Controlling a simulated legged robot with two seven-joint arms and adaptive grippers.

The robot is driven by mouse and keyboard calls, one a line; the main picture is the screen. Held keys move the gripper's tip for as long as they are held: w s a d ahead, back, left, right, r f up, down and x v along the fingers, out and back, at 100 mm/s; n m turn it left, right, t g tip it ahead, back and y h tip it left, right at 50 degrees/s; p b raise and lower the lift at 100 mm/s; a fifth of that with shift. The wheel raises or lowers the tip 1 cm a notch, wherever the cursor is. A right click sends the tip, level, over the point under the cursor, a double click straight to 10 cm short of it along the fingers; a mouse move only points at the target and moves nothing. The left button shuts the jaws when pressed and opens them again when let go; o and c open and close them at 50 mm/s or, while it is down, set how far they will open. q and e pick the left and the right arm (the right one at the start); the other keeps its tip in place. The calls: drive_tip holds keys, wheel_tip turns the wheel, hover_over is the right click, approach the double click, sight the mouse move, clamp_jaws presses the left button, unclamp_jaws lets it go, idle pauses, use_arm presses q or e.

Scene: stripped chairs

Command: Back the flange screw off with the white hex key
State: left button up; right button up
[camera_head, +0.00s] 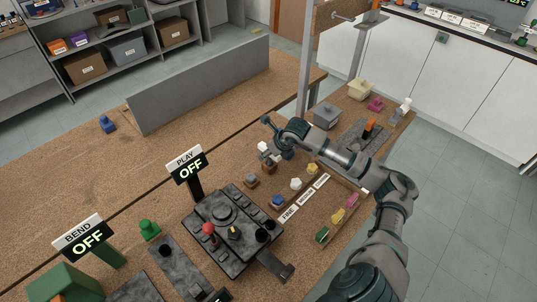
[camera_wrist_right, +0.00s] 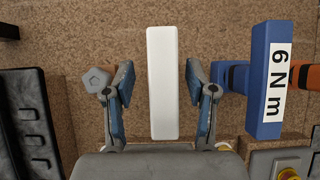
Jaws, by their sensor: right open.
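A white bar (camera_wrist_right: 162,82), which looks like the handle of the white hex key, stands between my right gripper's fingers in the right wrist view, with gaps on both sides. My right gripper (camera_wrist_right: 160,88) is open around it and not closed on it. In the head view the right gripper (camera_head: 276,142) is over the workbench, with a small white piece (camera_head: 264,149) beside it. A grey hex head (camera_wrist_right: 97,80) shows just left of the left finger; I cannot tell whether it is the flange screw. My left gripper is out of view.
A blue bar marked "6 N m" (camera_wrist_right: 268,80) stands close right of the right finger. A dark fixture with a red knob (camera_head: 232,230) and an "OFF" sign (camera_head: 187,165) stand nearer. A grey panel (camera_head: 200,85) rises behind.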

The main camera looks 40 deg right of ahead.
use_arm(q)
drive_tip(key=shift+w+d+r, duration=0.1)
use_arm(e)
drive_tip(key=shift+d, duration=0.2)
drive_tip(key=shift+d+f, duration=0.1)
drive_tip(key=shift+d, duration=0.05)
clamp_jaws()
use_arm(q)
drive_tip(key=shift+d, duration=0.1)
use_arm(e)
drive_tip(key=shift+a, duration=0.2)
drive_tip(key=shift+r, duration=0.35)
wheel_tip(320, 180, up, 9)
drive_tip(key=shift+f+p, duration=0.1)
drive_tip(key=shift+p, duration=0.4)
drive_tip(key=shift+r, duration=0.35)
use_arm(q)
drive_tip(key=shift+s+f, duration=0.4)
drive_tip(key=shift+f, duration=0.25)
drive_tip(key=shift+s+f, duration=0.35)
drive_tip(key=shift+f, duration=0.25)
use_arm(e)
drive_tip(key=shift+d, duration=0.1)
